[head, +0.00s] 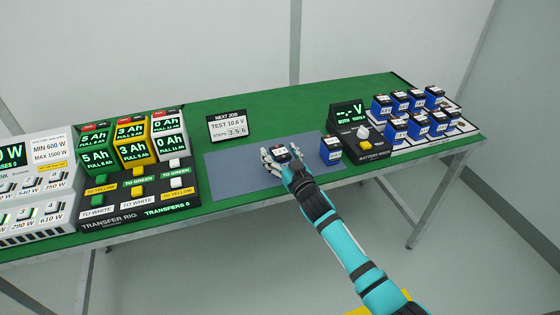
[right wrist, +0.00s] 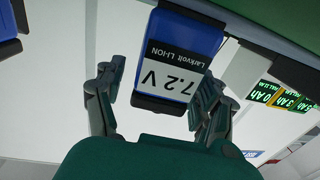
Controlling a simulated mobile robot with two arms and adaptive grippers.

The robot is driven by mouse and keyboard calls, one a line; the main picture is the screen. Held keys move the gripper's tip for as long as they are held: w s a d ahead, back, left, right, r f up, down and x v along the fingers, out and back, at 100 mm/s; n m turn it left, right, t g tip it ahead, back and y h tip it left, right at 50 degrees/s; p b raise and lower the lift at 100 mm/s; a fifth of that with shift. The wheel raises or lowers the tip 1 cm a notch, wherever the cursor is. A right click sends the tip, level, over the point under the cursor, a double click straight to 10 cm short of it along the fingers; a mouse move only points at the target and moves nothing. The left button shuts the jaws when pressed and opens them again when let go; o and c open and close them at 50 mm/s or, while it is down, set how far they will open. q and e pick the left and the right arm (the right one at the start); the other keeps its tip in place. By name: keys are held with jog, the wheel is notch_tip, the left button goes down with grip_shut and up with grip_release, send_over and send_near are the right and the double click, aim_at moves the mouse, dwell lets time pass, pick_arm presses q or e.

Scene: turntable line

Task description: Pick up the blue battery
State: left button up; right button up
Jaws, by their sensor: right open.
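A blue battery (head: 281,154) with a dark top stands on the grey-blue mat (head: 235,182). In the right wrist view the same blue battery (right wrist: 185,45) shows its white label, reading 7.2 V, upside down. My right gripper (head: 280,160) is at this battery, with one finger on either side of it. The fingers are open; in the right wrist view a gap shows at the left finger, and contact on the right is unclear. Another blue battery (head: 331,150) stands on the mat just to the right. My left gripper is not in view.
Several blue batteries (head: 418,123) stand in rows at the table's right end. A black battery-check device (head: 362,137) is beside the mat. A transfer rig (head: 140,195) and a white unit (head: 40,190) fill the left. A job sign (head: 227,127) stands behind the mat.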

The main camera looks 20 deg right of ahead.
grip_shut()
jog(key=shift+r, duration=0.1)
dwell(0.4)
jog(key=shift+r, duration=0.15)
